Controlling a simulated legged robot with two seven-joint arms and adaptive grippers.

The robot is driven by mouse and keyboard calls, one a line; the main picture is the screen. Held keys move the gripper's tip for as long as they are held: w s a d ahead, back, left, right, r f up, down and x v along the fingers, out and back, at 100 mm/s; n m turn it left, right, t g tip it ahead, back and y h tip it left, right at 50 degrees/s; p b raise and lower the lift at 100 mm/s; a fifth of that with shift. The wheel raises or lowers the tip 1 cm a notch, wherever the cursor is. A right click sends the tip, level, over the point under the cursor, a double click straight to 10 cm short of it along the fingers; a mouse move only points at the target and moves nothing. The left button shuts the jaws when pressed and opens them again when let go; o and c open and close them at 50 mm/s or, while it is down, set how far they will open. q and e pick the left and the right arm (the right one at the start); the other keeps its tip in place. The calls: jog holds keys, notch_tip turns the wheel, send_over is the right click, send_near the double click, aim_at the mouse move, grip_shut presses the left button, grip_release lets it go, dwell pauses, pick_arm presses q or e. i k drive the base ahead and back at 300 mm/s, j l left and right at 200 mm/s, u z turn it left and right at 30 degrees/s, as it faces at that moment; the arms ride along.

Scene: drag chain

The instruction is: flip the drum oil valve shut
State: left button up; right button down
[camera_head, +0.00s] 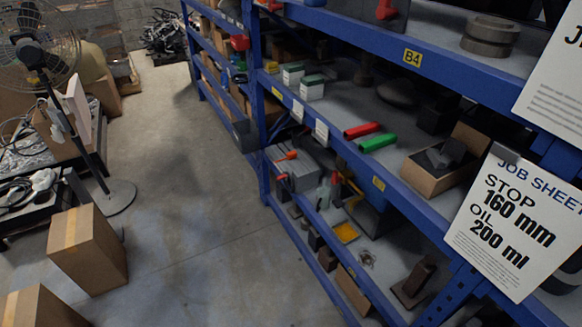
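No drum with an oil valve can be made out in this view. Neither of my grippers is in view. A job sheet (515,222) hangs on the front of the blue shelving at the right and reads "STOP 160 mm, OIL 200 ml". A grey box (292,172) with orange parts sits on a middle shelf. A dark blue object (372,218) stands on a lower shelf, partly hidden by the shelf beam, and I cannot tell what it is.
Blue shelving (405,192) fills the right side. A red tube (362,130) and a green tube (378,142) lie on it near an open cardboard box (432,181). A cardboard box (88,250) and a standing fan (108,197) are at the left. The concrete floor (190,200) between is clear.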

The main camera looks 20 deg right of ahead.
aim_at(335, 180)
jog(key=i+j+z, duration=0.1)
jog(key=i, duration=0.25)
jog(key=i+j+z, duration=0.15)
jog(key=i, duration=0.25)
jog(key=i+j+z, duration=0.1)
jog(key=i, duration=0.25)
jog(key=i+j+z, duration=0.15)
jog(key=i+z, duration=0.25)
jog(key=i+j+z, duration=0.15)
jog(key=z, duration=0.25)
jog(key=i+j+z, duration=0.2)
jog(key=j+z, duration=0.25)
jog(key=i+j+z, duration=0.2)
jog(key=j+z, duration=0.2)
jog(key=i+j+z, duration=0.1)
jog(key=j+z, duration=0.3)
jog(key=i+j+z, duration=0.1)
jog(key=j+z, duration=0.25)
jog(key=j, duration=0.25)
